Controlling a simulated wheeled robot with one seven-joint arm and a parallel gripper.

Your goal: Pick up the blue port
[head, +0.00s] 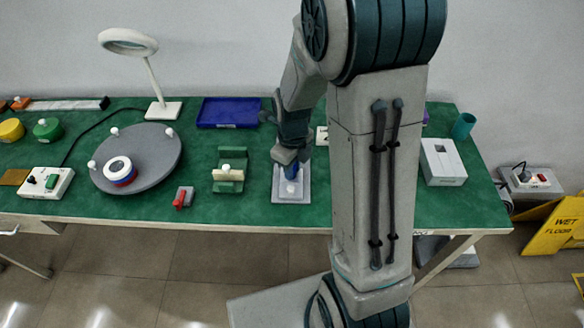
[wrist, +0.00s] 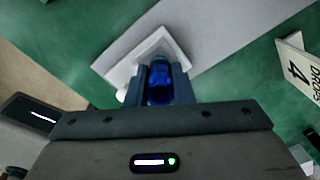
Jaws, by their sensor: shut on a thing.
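The blue port (wrist: 159,82) is a small, shiny blue piece between the two fingers of my gripper (wrist: 158,90) in the wrist view. My gripper is shut on it. In the head view, my gripper (head: 291,168) points down over a light grey square plate (head: 291,197) near the table's front edge, and a bit of blue shows at the fingertips. A pale raised part of the plate shows around the port in the wrist view. I cannot tell whether the port touches the plate, because the fingers hide its lower end.
A green cradle (head: 229,186) and a red-handled grey part (head: 183,198) lie left of the plate. A grey round turntable (head: 152,170) and lamp (head: 163,108) stand farther left. A blue tray (head: 229,112) lies at the back. A white box (head: 442,162) is right of my arm.

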